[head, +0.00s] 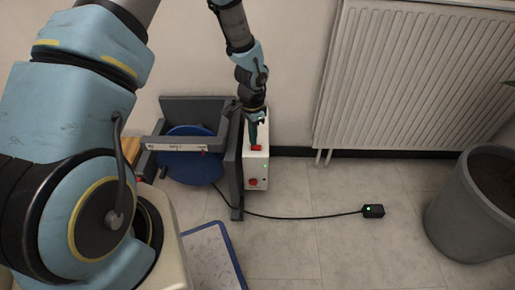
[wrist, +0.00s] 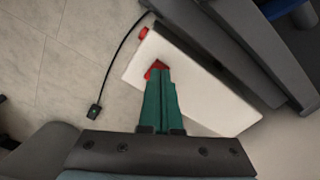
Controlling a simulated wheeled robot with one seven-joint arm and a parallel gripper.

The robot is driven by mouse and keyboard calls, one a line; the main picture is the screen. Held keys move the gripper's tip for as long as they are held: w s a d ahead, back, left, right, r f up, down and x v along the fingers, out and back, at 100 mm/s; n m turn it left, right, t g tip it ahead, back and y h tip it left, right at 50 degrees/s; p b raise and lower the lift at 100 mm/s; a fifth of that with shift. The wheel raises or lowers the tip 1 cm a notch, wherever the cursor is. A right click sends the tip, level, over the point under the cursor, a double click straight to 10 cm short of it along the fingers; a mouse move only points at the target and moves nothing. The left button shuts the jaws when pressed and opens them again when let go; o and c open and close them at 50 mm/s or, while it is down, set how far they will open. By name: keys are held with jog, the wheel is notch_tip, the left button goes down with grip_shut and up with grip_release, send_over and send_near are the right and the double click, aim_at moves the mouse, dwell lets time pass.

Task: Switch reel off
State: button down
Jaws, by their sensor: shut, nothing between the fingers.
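The reel (head: 188,158) is a blue drum in a dark grey frame by the wall in the head view. A white box (head: 257,170) is fixed to the frame's right side, with a red switch (head: 256,148) on its top and a red knob (head: 253,182) and a small green light on its front. My gripper (head: 253,143) points down with its green fingers shut at the red switch. In the wrist view the fingertips (wrist: 157,74) overlap the red switch (wrist: 153,68) on the white box (wrist: 190,85); whether they touch it is hard to tell.
A black cable runs over the tiled floor to a small black box (head: 373,211) with a green light. A radiator (head: 415,80) is on the wall and a grey pot (head: 475,205) stands at right. A blue-rimmed panel (head: 213,255) is in front. The middle floor is otherwise clear.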

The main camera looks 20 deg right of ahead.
jog(key=shift+f+b, duration=0.4)
jog(key=shift+f, duration=0.4)
dwell(0.4)
jog(key=shift+r+p, duration=3.15)
jog(key=shift+r, duration=0.45)
jog(key=w+a+r+n, duration=0.4)
jog(key=a+r, duration=0.5)
jog(key=s+a+r+n+t, duration=0.1)
jog(key=s+a+r+n, duration=0.25)
jog(key=a+r, duration=0.3)
jog(key=s+a+r+n+p, duration=0.1)
jog(key=s+a+r+n, duration=0.1)
jog(key=a+r+n, duration=0.45)
jog(key=s+a+r+n+t, duration=0.1)
jog(key=s+a+r+n, duration=0.2)
jog(key=a, duration=0.5)
notch_tip(320, 180, up, 25)
jog(key=m+p, duration=0.1)
jog(key=p, duration=2.3)
jog(key=shift+w, duration=0.3)
